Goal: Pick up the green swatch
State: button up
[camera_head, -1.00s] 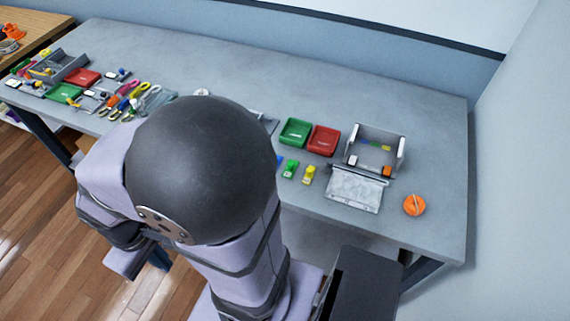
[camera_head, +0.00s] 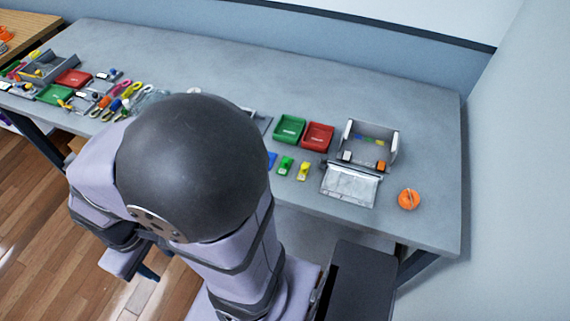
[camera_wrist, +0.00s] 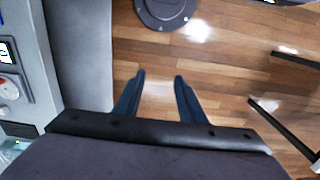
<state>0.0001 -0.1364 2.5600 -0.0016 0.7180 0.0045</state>
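A small green item (camera_head: 285,165), likely the green swatch, lies on the grey table (camera_head: 400,85) between a blue item (camera_head: 271,160) and a yellow one (camera_head: 304,171). It is too small to make out in detail. Small green, blue and yellow marks also show inside the grey open box (camera_head: 379,141). In the wrist view my gripper (camera_wrist: 157,78) is open and empty, with its two blue fingers apart above the wooden floor.
A green tray (camera_head: 289,128) and a red tray (camera_head: 317,136) stand behind the small items. A clear flap (camera_head: 349,186) lies before the box, with an orange round object (camera_head: 408,199) to its right. Several tools and trays crowd the left end.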

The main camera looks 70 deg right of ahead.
jog(key=d, duration=0.1)
jog(key=m+h+b, duration=0.2)
jog(key=m+h, duration=0.1)
jog(key=m, duration=1.3)
send_near(285, 161)
jog(key=f, duration=0.1)
jog(key=shift+t, duration=0.3)
jog(key=shift+s+p+x, duration=0.2)
jog(key=shift+p+x, duration=1.1)
jog(key=shift+x, duration=2.65)
jog(key=shift+d+r, duration=0.1)
jog(key=shift+d, duration=0.05)
grip_shut()
